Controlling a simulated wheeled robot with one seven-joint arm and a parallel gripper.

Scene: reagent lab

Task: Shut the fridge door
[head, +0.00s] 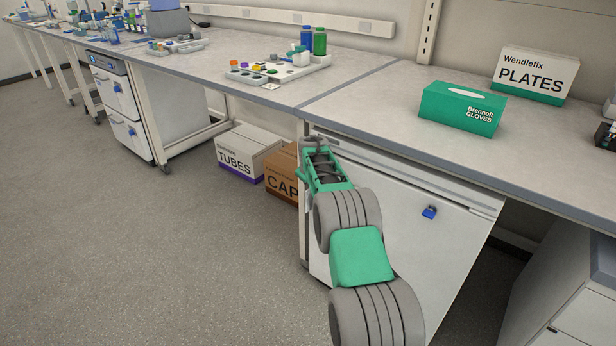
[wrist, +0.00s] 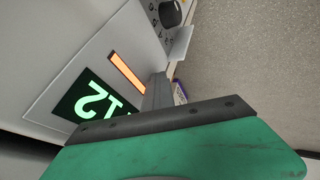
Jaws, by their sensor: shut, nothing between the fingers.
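The white fridge (head: 455,245) stands under the bench on the right, and its front shows a small blue fitting (head: 429,212). Its door looks flush or nearly flush with the body; I cannot tell whether a narrow gap is there. My gripper (head: 309,142) is at the upper left corner of the fridge front, just below the bench edge. My arm hides part of the left side of the door. In the wrist view my shut, empty gripper (wrist: 157,92) is close to a white panel with a green display (wrist: 95,100), an orange bar and a dark knob.
The bench top (head: 350,105) overhangs the fridge. A TUBES box (head: 245,152) and a brown box (head: 283,172) stand on the floor left of the fridge. A white drawer cabinet (head: 570,290) is to its right. The floor (head: 150,250) at left is clear.

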